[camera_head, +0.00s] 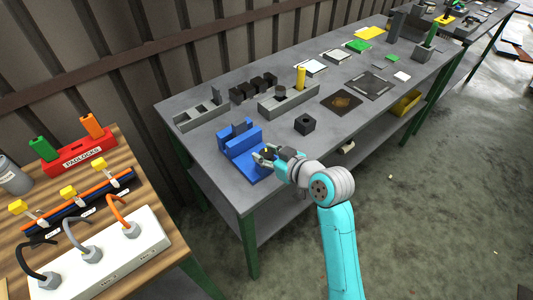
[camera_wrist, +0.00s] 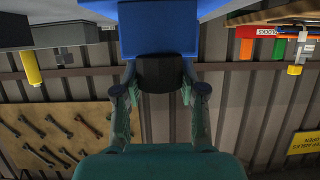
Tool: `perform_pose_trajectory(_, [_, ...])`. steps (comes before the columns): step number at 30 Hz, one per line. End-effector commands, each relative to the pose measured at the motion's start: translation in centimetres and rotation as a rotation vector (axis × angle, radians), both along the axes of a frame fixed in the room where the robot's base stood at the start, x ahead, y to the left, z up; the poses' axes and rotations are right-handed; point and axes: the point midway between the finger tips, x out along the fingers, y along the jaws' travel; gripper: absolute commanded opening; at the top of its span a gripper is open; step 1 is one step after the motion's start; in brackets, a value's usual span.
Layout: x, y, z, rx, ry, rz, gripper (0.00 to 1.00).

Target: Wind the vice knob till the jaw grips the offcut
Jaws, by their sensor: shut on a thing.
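The blue vice (camera_head: 227,139) stands near the front edge of the grey workbench, and it fills the top of the wrist view (camera_wrist: 158,28). A grey piece that looks like the offcut (camera_head: 239,127) stands upright between its jaws. Whether the jaw touches it, I cannot tell. The dark round knob (camera_wrist: 161,72) sticks out of the vice body in the wrist view. My gripper (camera_head: 268,154) is at the vice's front, with one finger on each side of the knob, shut on it. In the head view my fingers largely hide the knob.
A black block with a hole (camera_head: 305,124) stands right of the vice. Behind are a grey slotted holder (camera_head: 202,114) and another holder with a yellow cylinder (camera_head: 301,77). A wooden table (camera_head: 120,158) with a red padlock rack (camera_head: 80,155) and a socket strip is at the left.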

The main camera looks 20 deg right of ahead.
Motion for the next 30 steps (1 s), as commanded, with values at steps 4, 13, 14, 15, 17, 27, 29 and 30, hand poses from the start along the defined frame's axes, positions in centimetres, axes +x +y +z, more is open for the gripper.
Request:
perform_pose_trajectory(4, [0.0, 0.0, -0.1, 0.001, 0.001, -0.019, 0.06])
perform_pose_trajectory(13, [0.0, 0.0, -0.1, 0.001, 0.001, -0.019, 0.63])
perform_pose_trajectory(14, [0.0, 0.0, -0.1, 0.001, 0.001, -0.019, 0.67])
perform_pose_trajectory(15, [0.0, 0.0, -0.1, 0.001, 0.001, -0.019, 0.67])
perform_pose_trajectory(17, [0.0, 0.0, 0.0, 0.000, 0.001, -0.018, 0.67])
perform_pose_trajectory(27, [-0.8, -0.3, 0.4, 0.000, -0.001, -0.019, 0.67])
perform_pose_trajectory(29, [-1.5, -0.6, 0.7, -0.001, -0.001, -0.021, 0.67])
perform_pose_trajectory(30, [-2.1, -0.8, 0.9, -0.001, -0.001, -0.021, 0.67])
